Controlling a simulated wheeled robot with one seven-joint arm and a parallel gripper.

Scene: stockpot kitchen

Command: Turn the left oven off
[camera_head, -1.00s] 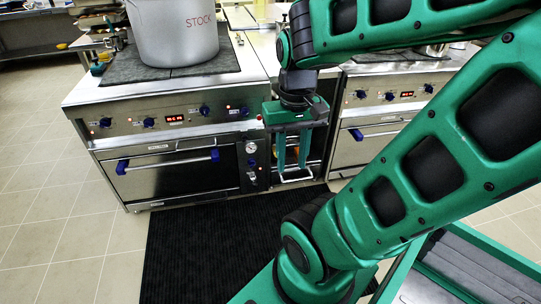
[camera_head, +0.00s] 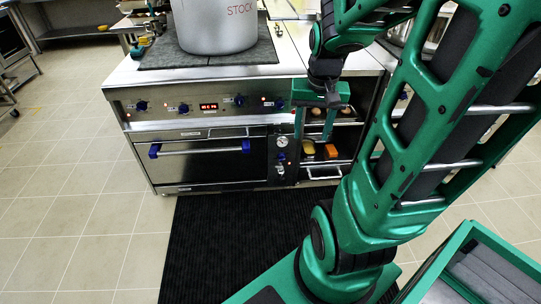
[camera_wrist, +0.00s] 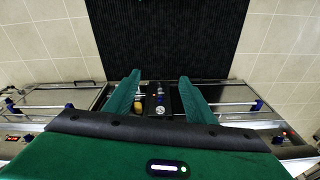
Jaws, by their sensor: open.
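The left oven (camera_head: 205,164) is a steel unit with a dark door and a blue-ended handle. Its control panel has several blue knobs (camera_head: 183,107) and a red lit display (camera_head: 208,106). A side panel right of the door holds a round gauge (camera_head: 281,141) and a valve-like fitting below it. My green gripper (camera_head: 314,139) hangs fingers down in front of the shelf bay, just right of the gauge, apart from the knobs. In the wrist view my gripper (camera_wrist: 155,95) is open and empty, with the gauge (camera_wrist: 160,111) showing between its fingers.
A large stockpot (camera_head: 215,25) marked STOCK stands on the stove top. An open shelf bay (camera_head: 335,172) with an orange item (camera_head: 331,151) lies right of the oven. A black mat (camera_head: 225,240) covers the floor in front; tiled floor is clear at left.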

